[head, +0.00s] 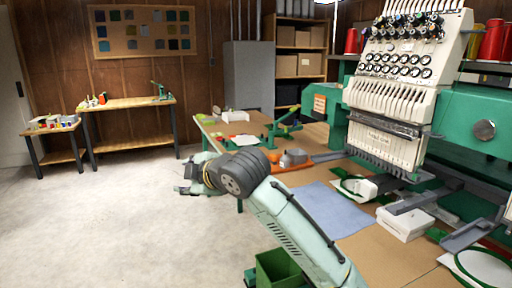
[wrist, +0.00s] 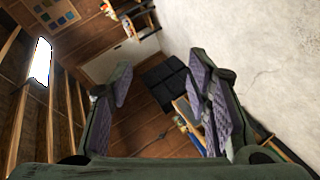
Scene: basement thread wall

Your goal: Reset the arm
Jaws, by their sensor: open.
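My arm reaches up from the lower right in the head view, bent at a dark joint. My gripper (head: 190,180) is at its far end, pointing left over open floor, partly hidden by the wrist. In the wrist view my gripper (wrist: 165,90) shows two fingers with purple ridged pads, spread wide apart. Nothing is between the pads. The wrist view is tilted and looks past the fingers to the far wall and floor.
A table (head: 390,245) beside my arm bears a blue cloth (head: 335,208) and a large embroidery machine (head: 400,90). A green bin (head: 278,270) stands below its edge. Workbenches (head: 130,103) line the back wall. The concrete floor (head: 130,220) at left is clear.

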